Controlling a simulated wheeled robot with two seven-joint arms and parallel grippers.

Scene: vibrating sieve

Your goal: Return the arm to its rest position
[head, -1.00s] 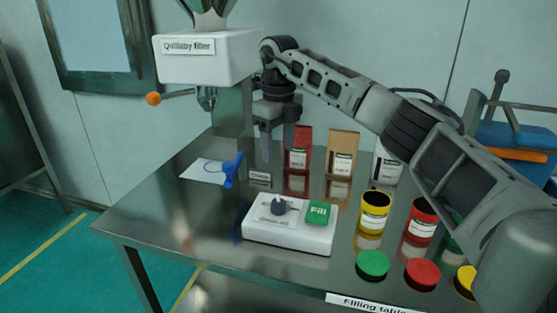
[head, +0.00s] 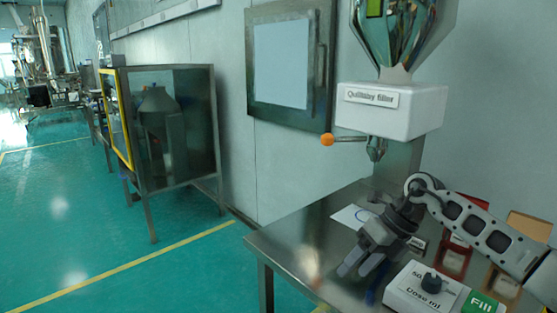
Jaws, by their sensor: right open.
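My right arm (head: 490,232) comes in from the right edge in the head view. Its gripper (head: 357,268) is open and empty, with the fingers pointing down and left above the steel filling table (head: 283,244). It is left of the white dosing box (head: 412,290) with a dark knob and a green Fill button, and below the Quillaby filler (head: 385,112). My left gripper is not in view.
An orange-tipped lever (head: 328,140) sticks out left of the filler. A white sheet (head: 352,216) lies behind the gripper. A red packet (head: 455,258) and a brown one (head: 528,228) stand behind the box. A glazed cabinet (head: 178,130) stands left; the green floor between is open.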

